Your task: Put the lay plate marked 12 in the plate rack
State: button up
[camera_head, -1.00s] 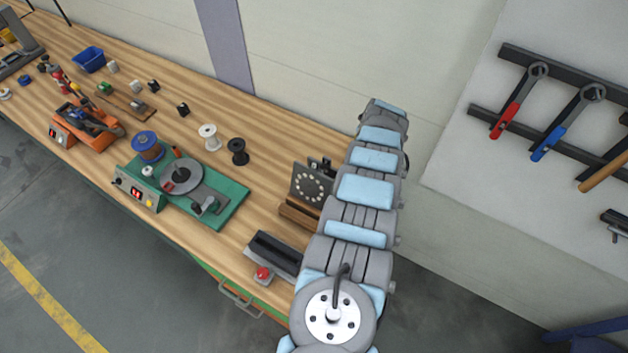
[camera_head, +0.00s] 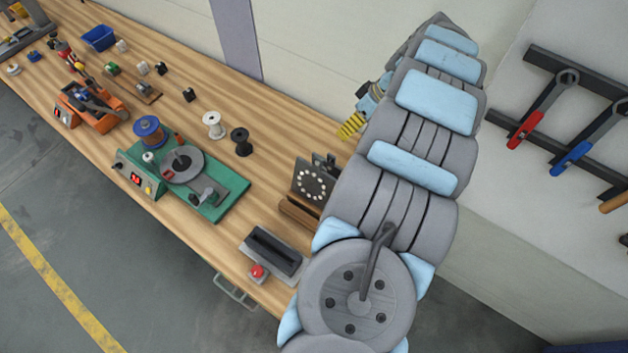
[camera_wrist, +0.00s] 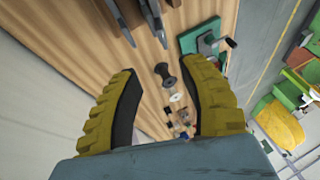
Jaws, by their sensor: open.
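A dark square plate with a ring of pale holes (camera_head: 312,181) stands upright near the right end of the bench in the head view; I cannot read a number on it. More dark upright pieces (camera_head: 326,163) stand just behind it. A wooden slotted holder (camera_head: 298,212) is in front of it; I cannot tell for sure which piece is the plate rack. Dark upright plate edges (camera_wrist: 125,20) show at the top of the wrist view. My gripper (camera_head: 351,125) is open and empty above the bench, behind the plate; its yellow fingers (camera_wrist: 163,72) frame the wrist view.
A grey slotted block (camera_head: 272,250) with a red button (camera_head: 257,271) is at the front edge. A green turntable machine (camera_head: 182,165) stands left of it. A white spool (camera_head: 214,125) and a black spool (camera_head: 241,142) stand nearby. Wrenches (camera_head: 545,105) hang on the right wall.

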jog(key=p, duration=0.3)
send_near(322, 159)
jog(key=x, duration=0.5)
jog(key=shift+a, duration=0.15)
jog(key=shift+w+a+f, duration=0.1)
jog(key=shift+a+f, duration=0.15)
jog(key=shift+f, duration=0.2)
jog(key=shift+a+f, duration=0.15)
jog(key=shift+f, duration=0.15)
jog(key=shift+f, duration=0.1)
jog(key=shift+p+x, duration=0.7)
jog(key=shift+x, duration=1.8)
grip_shut()
